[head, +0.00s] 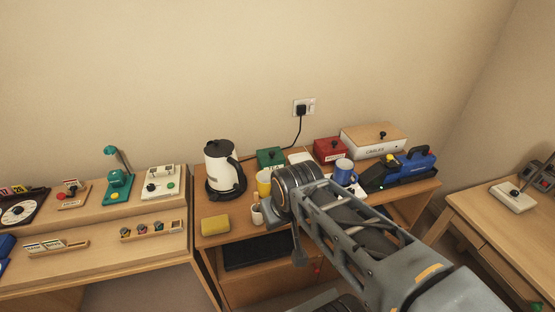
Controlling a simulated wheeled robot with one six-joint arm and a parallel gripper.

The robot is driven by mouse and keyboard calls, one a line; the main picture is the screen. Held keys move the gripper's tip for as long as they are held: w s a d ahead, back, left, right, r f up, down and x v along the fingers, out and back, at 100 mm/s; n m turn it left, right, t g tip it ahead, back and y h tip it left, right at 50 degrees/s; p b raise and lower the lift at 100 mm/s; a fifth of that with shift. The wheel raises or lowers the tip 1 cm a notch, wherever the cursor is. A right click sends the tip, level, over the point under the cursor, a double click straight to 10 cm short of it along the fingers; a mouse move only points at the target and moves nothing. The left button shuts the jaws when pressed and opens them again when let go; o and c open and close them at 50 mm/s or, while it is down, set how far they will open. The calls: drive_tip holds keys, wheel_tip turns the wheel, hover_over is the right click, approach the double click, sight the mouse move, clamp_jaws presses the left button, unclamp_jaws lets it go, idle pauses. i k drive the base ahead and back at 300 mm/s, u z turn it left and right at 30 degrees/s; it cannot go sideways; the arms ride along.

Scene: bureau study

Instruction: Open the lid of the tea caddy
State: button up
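Two small lidded boxes stand at the back of the middle desk in the head view. One is a green box (270,158) with a dark knob on its lid. The other is a red box (330,151), also with a dark knob. Both lids look shut. I cannot tell for certain which one is the tea caddy, as no label on either is readable. My arm reaches in from the lower right and its thick joint is in front of the desk, below the green box in the picture. My gripper cannot be made out.
A white kettle (222,166) on a dark base stands left of the green box. A yellow cup (264,183), blue mug (343,172), yellow sponge (215,225) and blue-black device (405,171) crowd the desk. A wooden-lidded box (373,140) stands at the back right.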

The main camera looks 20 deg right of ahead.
sight(272, 155)
drive_tip(key=z, duration=0.95)
drive_tip(key=i, duration=0.55)
drive_tip(key=u, duration=1.1)
